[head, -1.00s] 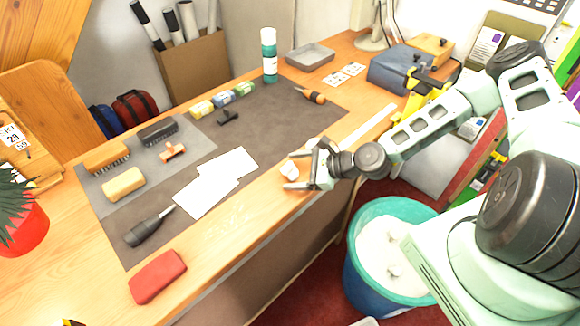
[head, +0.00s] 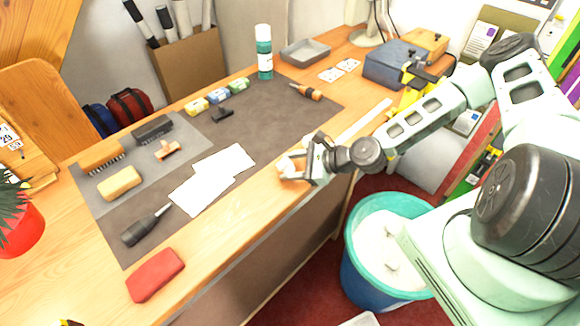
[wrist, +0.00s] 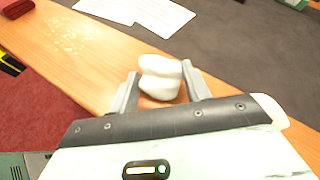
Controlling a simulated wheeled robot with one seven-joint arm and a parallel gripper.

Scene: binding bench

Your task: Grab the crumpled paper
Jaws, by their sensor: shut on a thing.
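The crumpled paper (wrist: 160,78) is a white, lumpy wad between my gripper's fingers in the wrist view. It also shows as a small white piece (head: 287,163) at the fingertips in the head view, partly hidden by the fingers. My gripper (head: 296,168) is shut on it at the front edge of the wooden bench (head: 225,228). In the wrist view one finger of my gripper (wrist: 158,82) is on each side of the wad. I cannot tell whether the wad still touches the bench top.
White sheets (head: 205,187) lie on the dark mat (head: 270,125) left of my gripper. A teal bin (head: 352,270) with white contents stands on the floor below. A red block (head: 155,275), an awl-like tool (head: 140,228) and brushes lie farther left.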

